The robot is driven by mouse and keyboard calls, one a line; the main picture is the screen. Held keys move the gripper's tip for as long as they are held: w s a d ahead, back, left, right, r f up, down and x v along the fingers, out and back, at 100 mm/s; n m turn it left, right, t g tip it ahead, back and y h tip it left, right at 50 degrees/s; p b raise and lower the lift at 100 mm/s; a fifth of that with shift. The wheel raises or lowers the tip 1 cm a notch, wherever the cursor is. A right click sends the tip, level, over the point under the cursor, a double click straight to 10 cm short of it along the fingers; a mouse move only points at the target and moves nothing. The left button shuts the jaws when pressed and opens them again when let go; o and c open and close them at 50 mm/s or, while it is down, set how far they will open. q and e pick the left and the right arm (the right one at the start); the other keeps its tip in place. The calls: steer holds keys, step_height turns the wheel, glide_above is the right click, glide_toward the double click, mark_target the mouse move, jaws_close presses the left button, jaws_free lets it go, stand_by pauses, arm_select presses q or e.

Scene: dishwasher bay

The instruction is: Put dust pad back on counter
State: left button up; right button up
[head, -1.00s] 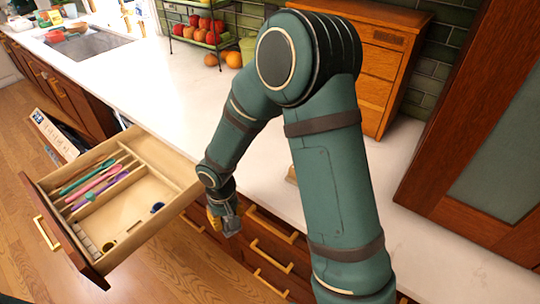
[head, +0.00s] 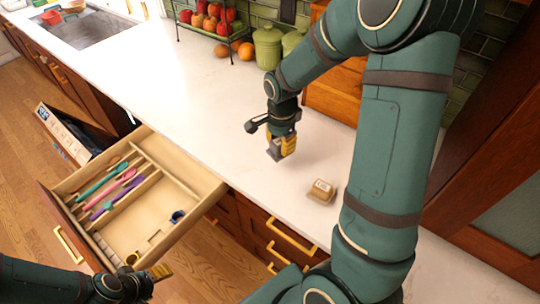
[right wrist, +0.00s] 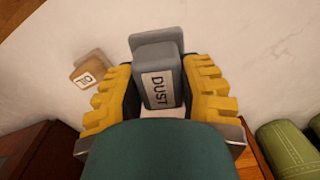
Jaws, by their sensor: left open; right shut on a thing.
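My left gripper (head: 160,272) is open at the lower left, near the open drawer's front corner.
A tan labelled block (head: 321,192) sits on the counter near its front edge. The open drawer (head: 207,187) holds several coloured utensils and a small blue item. Green canisters (head: 267,47) and a fruit rack (head: 205,25) stand at the back. The counter left of my right gripper is clear.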

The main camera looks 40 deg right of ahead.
steer(key=shift+w+d+r+m, duration=0.2)
steer(key=shift+d+m, duration=0.25)
steer(key=shift+m, duration=0.15)
steer(key=shift+d+f, duration=0.15)
steer(key=shift+f, duration=0.15)
steer(key=f, duration=0.5)
steer(key=shift+s, duration=0.2)
step_height(320, 180, down, 3)
steer(key=shift+f+b, duration=0.2)
steer(key=shift+b, duration=0.15)
steer(key=shift+w+f, duration=0.1)
steer(key=shift+f, duration=0.3)
arm_select(q)
steer(key=shift+w+f, duration=0.3)
